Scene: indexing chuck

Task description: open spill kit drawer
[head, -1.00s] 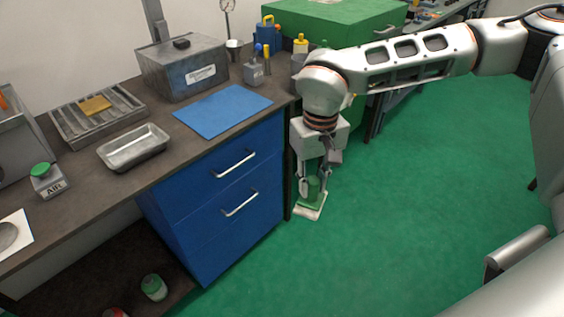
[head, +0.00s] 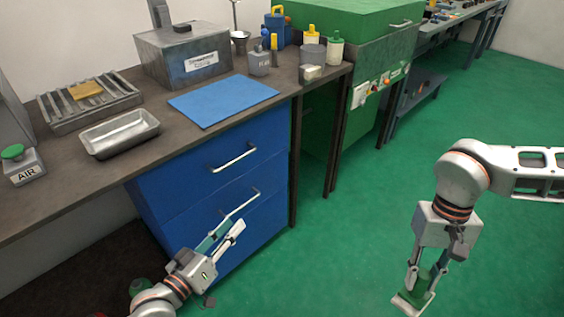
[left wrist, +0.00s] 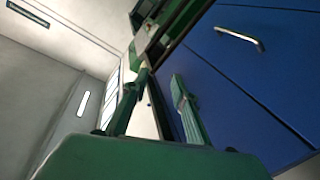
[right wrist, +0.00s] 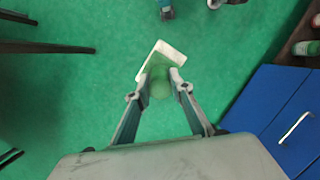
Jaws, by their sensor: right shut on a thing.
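The blue drawer unit (head: 215,195) under the bench has an upper bar handle (head: 233,158) and a lower bar handle (head: 241,202). Its drawer fronts look closed, and no spill kit label is readable. My left gripper (head: 232,226) is in front of the lower drawer, its fingertips just below the lower handle in the picture. Contact cannot be told. In the left wrist view its fingers (left wrist: 155,80) are apart and empty, with one handle (left wrist: 240,38) to the upper right. My right gripper (head: 420,284) is shut on a green-and-white object (right wrist: 159,78) above the floor, away from the drawers.
The bench top holds a blue mat (head: 222,101), a metal tray (head: 119,134) and a grey box (head: 184,56). A green cabinet (head: 362,125) and dark bench legs (head: 333,150) stand right of the drawers. The green floor (head: 345,235) between my arms is clear.

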